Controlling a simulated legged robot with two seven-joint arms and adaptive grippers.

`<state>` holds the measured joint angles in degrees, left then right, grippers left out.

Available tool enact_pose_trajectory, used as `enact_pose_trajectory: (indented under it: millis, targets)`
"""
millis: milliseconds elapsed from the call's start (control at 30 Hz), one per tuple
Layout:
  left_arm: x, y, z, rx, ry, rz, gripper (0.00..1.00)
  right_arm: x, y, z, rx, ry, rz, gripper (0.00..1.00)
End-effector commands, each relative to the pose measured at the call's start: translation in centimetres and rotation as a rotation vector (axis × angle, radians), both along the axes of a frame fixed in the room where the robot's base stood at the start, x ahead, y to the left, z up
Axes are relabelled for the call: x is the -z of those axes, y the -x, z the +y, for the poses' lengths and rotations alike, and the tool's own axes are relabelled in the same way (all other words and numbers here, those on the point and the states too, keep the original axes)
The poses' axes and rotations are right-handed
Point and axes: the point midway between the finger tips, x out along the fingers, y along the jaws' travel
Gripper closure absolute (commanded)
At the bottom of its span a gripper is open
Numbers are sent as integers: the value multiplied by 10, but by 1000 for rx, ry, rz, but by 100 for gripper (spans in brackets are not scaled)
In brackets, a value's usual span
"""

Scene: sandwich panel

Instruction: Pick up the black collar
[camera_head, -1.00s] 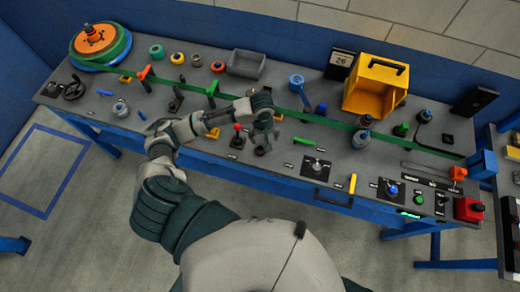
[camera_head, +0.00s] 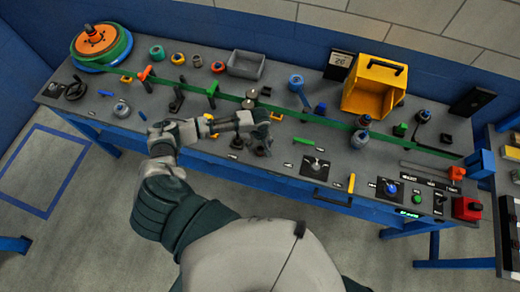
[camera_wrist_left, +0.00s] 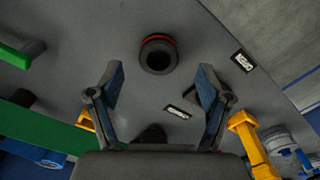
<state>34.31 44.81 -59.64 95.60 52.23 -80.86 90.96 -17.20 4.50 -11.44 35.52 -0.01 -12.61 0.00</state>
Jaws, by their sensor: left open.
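A dark, round collar with a hollow centre and a thin red band (camera_wrist_left: 158,56) stands on the grey bench top in the left wrist view. In the head view a small black shape (camera_head: 263,151), apparently the collar, shows just in front of my left gripper (camera_head: 260,130). In the left wrist view my left gripper (camera_wrist_left: 161,80) is open, its blue-padded fingers wide apart. The collar lies beyond the fingertips, roughly centred between them, and nothing is held. The exact height of the gripper above the bench is hard to tell. My right gripper is not in view.
Yellow handles (camera_wrist_left: 252,145) stand close to the fingers, and a dark knob (camera_wrist_left: 152,134) lies near the palm. A green strip (camera_head: 330,120) crosses the bench. A yellow bin (camera_head: 374,90) and grey tray (camera_head: 246,65) stand at the back. Flat labels lie near the collar.

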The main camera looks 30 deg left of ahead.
Motion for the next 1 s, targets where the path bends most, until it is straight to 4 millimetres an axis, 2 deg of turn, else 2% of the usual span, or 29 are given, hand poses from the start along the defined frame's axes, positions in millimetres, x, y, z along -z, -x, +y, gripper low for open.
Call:
enact_pose_trajectory:
  millis: [233, 500, 533, 700, 800, 833, 867, 1000]
  targets:
    - [36, -3, 1, 0, 0, 1, 22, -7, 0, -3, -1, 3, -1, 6]
    - [41, -3, 1, 1, 0, 0, 22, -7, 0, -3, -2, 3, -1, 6]
    - [41, -2, 1, 1, 0, 0, 24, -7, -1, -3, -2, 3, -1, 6]
    - [41, -3, 1, 0, 0, 0, 67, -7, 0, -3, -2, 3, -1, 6]
    - [41, -3, 1, 0, 0, 0, 88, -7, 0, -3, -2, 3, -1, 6]
    - [41, -3, 1, 0, 0, 0, 88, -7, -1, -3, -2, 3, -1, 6]
    - [41, -3, 1, 0, 0, 0, 94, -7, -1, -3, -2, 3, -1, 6]
    - [41, -3, 1, 0, 0, 0, 94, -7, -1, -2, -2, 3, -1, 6]
